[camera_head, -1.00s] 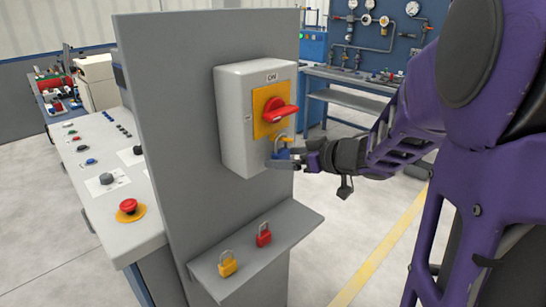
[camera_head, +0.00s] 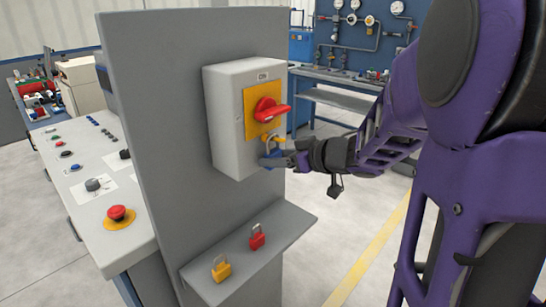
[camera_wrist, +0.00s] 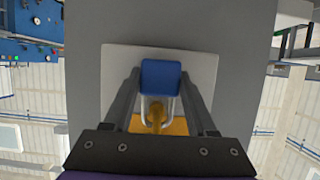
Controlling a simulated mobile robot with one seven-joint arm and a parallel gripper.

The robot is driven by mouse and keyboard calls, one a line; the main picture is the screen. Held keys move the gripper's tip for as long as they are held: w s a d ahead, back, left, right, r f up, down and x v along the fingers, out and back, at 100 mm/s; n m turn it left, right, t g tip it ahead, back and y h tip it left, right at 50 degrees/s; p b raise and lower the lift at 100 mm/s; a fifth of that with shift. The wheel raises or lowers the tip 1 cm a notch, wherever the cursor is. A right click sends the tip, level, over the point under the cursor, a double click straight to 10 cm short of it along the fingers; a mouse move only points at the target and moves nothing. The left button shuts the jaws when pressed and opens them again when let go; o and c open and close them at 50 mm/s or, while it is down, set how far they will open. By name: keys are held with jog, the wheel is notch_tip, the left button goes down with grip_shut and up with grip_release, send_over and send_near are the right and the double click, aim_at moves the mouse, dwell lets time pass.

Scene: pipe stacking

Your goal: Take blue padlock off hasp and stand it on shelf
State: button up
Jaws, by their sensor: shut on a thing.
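The blue padlock (camera_head: 271,161) hangs below the red switch handle (camera_head: 267,110), at the lower front of the grey switch box (camera_head: 226,125). In the wrist view its blue body (camera_wrist: 161,78) is between my two fingers. Its silver shackle (camera_wrist: 143,108) loops around the yellow hasp (camera_wrist: 157,117). My gripper (camera_head: 282,160) is shut on the padlock's body, one finger on each side; it also shows in the wrist view (camera_wrist: 160,82). The grey shelf (camera_head: 290,230) juts from the panel below the box.
A yellow padlock (camera_head: 221,271) and a red padlock (camera_head: 257,239) stand on the shelf. The shelf's right part is bare. A console with a red mushroom button (camera_head: 117,213) stands left of the grey panel (camera_head: 155,130). A blue workbench (camera_head: 340,80) is behind.

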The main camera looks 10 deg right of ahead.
grip_shut()
jog(key=shift+r, duration=0.1)
jog(key=r+p, duration=0.2)
jog(key=p, duration=0.1)
jog(key=s+d+p, duration=0.4)
jog(key=s+d, duration=0.6)
jog(key=s, duration=0.4)
jog(key=shift+s+d+f, duration=0.3)
jog(key=shift+f, duration=0.05)
jog(key=shift+f, duration=0.15)
jog(key=s+d, duration=0.4)
jog(key=s, duration=0.2)
jog(key=shift+d, duration=0.2)
dwell(0.7)
